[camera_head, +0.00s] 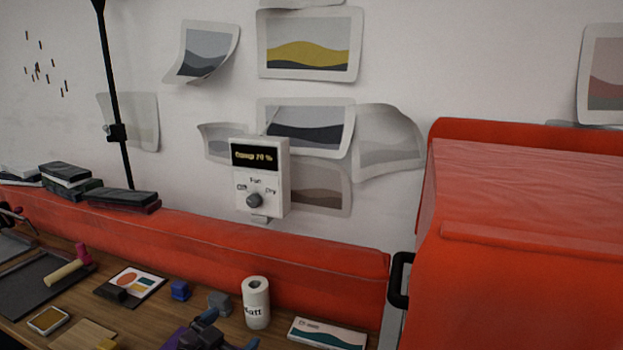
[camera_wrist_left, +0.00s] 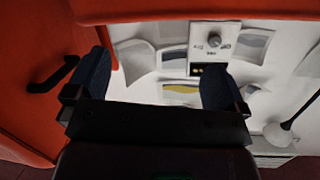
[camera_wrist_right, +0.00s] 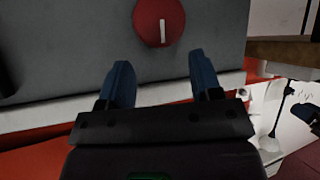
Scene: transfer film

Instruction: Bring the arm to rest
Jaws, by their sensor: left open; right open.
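My left gripper (camera_head: 230,330) shows at the bottom edge of the head view, its blue fingers apart, over the wooden worktop. In the left wrist view my left gripper (camera_wrist_left: 155,75) is open with nothing between its fingers; the wall pictures and the control box are far beyond it. My right arm is out of the head view. In the right wrist view my right gripper (camera_wrist_right: 162,78) is open and empty. Beyond its fingers is a grey panel (camera_wrist_right: 90,45) with a red round knob (camera_wrist_right: 158,20); I cannot tell the gap between them.
A white control box (camera_head: 262,180) with a lit display hangs on the wall. A white roll (camera_head: 256,303) and a flat box (camera_head: 327,334) stand on the worktop near my left gripper. A large red cabinet (camera_head: 525,240) with a dark handle (camera_head: 399,280) fills the right.

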